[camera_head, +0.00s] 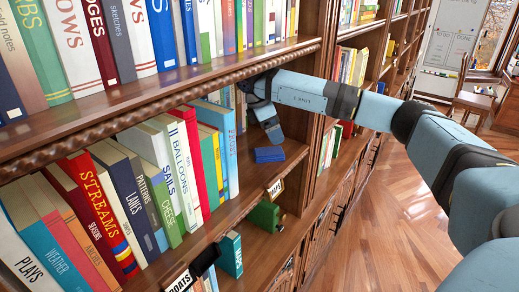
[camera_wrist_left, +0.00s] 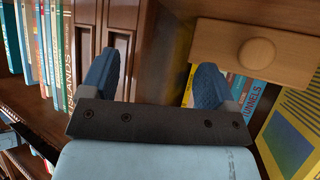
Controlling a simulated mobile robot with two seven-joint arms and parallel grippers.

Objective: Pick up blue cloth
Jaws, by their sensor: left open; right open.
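The blue cloth (camera_head: 269,155) is a small folded dark-blue piece lying flat on the wooden shelf board, right of the row of books. My right gripper (camera_head: 268,122) reaches into this shelf bay from the right, above and just behind the cloth, apart from it. It is open, with one blue finger pointing down and the other partly hidden. My left gripper (camera_wrist_left: 156,80) shows only in the left wrist view, open and empty, its two blue fingers spread before dark wooden panels.
Books (camera_head: 175,165) fill the shelf left of the cloth, and an upright divider (camera_head: 298,150) stands to its right. A green box-like object (camera_head: 265,215) is on the shelf below. In the left wrist view, a drawer knob (camera_wrist_left: 256,54) and books are close to the left gripper.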

